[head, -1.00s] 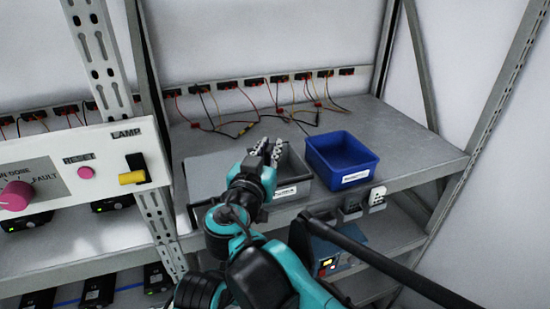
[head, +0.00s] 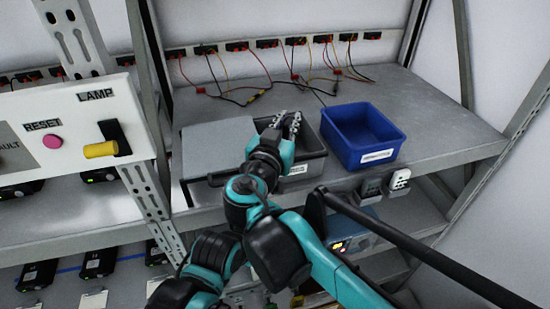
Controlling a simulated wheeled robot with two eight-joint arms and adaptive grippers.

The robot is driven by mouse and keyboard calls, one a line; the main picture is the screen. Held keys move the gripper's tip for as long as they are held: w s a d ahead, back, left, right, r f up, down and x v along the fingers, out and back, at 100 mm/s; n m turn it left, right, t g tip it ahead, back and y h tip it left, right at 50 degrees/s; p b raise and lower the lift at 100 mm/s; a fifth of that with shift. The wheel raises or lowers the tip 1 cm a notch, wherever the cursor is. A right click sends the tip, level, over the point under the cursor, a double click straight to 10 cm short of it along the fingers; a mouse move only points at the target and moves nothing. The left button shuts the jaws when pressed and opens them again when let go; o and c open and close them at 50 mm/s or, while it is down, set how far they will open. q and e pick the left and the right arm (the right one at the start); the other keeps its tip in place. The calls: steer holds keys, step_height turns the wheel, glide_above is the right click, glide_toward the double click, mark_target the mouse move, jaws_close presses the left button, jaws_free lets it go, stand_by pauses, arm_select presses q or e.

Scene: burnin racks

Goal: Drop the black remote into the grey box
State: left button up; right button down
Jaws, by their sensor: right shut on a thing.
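The grey box (head: 312,170) stands on the upper shelf, with a white label on its front and a dark, open inside. My right gripper (head: 287,122) is over this box, its fingers pointing away from me. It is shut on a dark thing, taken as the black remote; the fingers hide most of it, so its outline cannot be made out. I cannot tell how far the fingertips are above the box floor. My left gripper is not in view.
A blue box (head: 362,135) stands just right of the grey box. A flat grey panel (head: 218,140) lies at its left. Red connectors and loose wires (head: 255,92) lie behind. A control panel (head: 75,130) is at the left. The shelf right of the blue box is clear.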

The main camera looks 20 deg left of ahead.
steer(key=shift+s, duration=0.3)
steer(key=shift+w, duration=0.1)
steer(key=c, duration=1.4)
jaws_free()
steer(key=shift+w+f, duration=0.1)
steer(key=shift+w, duration=0.1)
steer(key=shift+s, duration=0.1)
steer(key=shift+s, duration=0.1)
steer(key=s, duration=1.1)
steer(key=shift+s+r, duration=0.35)
steer(key=shift+s, duration=0.05)
